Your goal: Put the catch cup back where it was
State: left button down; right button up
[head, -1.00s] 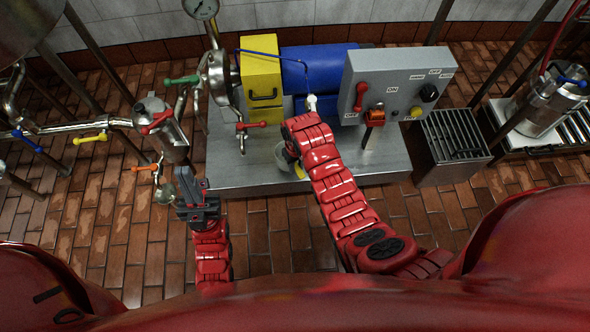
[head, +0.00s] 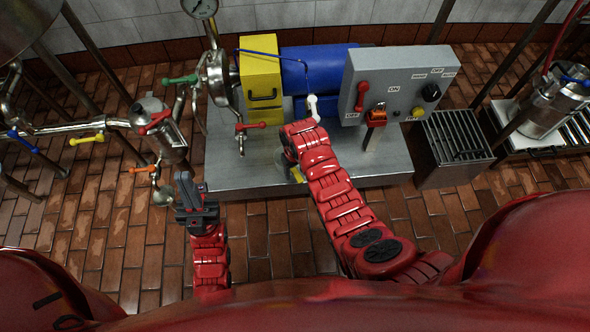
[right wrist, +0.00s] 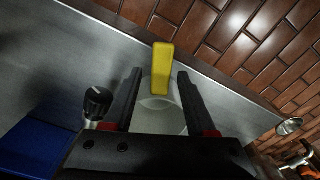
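The catch cup is a pale cup with a yellow handle. In the right wrist view the handle (right wrist: 162,68) lies between my fingers with gaps on both sides, and the cup body (right wrist: 160,118) shows below it, partly covered by the gripper. My right gripper (right wrist: 160,72) is open around the handle. My left gripper (head: 193,182) is empty, its fingers apart, left of the bench.
The steel bench (head: 235,180) carries a yellow housing (head: 261,80), a blue motor (head: 315,72) and a grey control box (head: 395,85). A white spout (head: 312,106) stands just behind my right gripper. Pipes and coloured valve handles fill the left side. A grated drain box (head: 455,140) stands right.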

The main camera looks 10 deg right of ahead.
notch_tip(320, 180, up, 12)
jog(key=p, duration=0.3)
jog(key=shift+s, duration=0.15)
jog(key=shift+s, duration=0.1)
dwell(0.6)
